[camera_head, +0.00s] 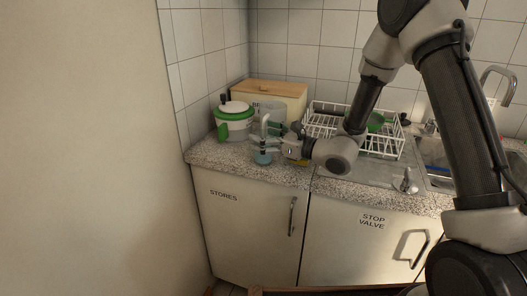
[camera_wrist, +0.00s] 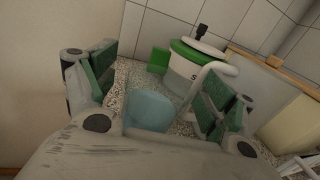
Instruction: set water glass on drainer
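A blue-tinted water glass (camera_head: 263,158) stands on the speckled counter near its front edge, left of the drainer. It also shows in the wrist view (camera_wrist: 148,110), between the finger pads. My gripper (camera_head: 268,145) is at the glass, reaching in from the right. In the wrist view my gripper (camera_wrist: 155,88) is open, with one green-padded finger on each side of the glass and gaps visible beside it. The drainer (camera_head: 398,146) is a white wire rack to the right, partly hidden by my arm. A green item (camera_head: 375,122) is in it.
A white-and-green lidded pot (camera_head: 233,126) marked with lettering stands behind the glass; it also shows in the wrist view (camera_wrist: 190,62). A wooden-lidded bin (camera_head: 285,92) is at the back wall. A white curved handle or pipe (camera_wrist: 207,72) rises close to the right finger.

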